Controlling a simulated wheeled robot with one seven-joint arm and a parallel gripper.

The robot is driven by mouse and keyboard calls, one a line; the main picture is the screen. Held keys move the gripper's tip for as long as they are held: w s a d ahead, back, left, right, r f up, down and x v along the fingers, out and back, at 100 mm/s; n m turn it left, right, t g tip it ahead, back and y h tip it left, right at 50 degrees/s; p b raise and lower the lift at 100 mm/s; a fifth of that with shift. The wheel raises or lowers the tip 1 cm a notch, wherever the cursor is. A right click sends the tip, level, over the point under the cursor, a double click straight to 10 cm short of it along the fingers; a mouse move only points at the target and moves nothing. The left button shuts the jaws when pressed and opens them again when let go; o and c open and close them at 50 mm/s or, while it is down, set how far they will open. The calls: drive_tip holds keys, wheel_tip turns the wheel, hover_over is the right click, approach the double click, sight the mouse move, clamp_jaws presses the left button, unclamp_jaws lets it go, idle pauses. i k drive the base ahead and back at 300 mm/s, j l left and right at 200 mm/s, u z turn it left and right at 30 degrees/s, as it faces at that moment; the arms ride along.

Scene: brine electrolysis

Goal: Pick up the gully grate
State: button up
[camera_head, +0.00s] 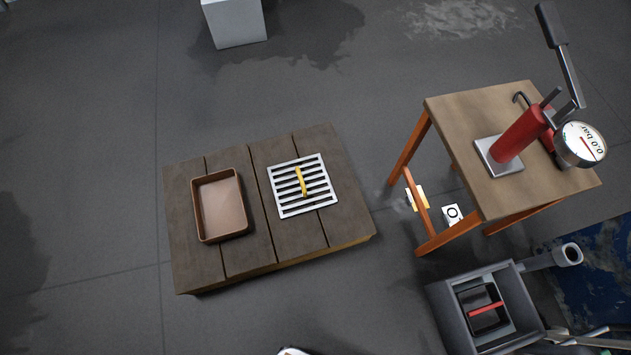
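The gully grate (286,204) is a square, silver-white slatted plate with a yellow handle (302,181) standing across its middle. It lies flat on the right half of a low, dark wooden plank platform (262,245). My gripper cannot be made out in the camera_head view. Only a small pale shape shows at the bottom edge, and I cannot tell what it is.
A brown tray (221,208) lies left of the grate. A wooden table (470,115) at right bears a red pump (518,138) with a gauge (581,145). A grey box (453,319) with a red bar (486,309) stands lower right. Floor left of the platform is clear.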

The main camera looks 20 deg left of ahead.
sight(304, 187)
drive_tip(key=i+j+u, duration=0.1)
drive_tip(key=j+u, duration=0.2)
drive_tip(key=i+j+u, duration=0.1)
drive_tip(key=j+u, duration=0.2)
drive_tip(key=i+j+u, duration=0.15)
drive_tip(key=j+u, duration=0.15)
drive_tip(key=j, duration=0.15)
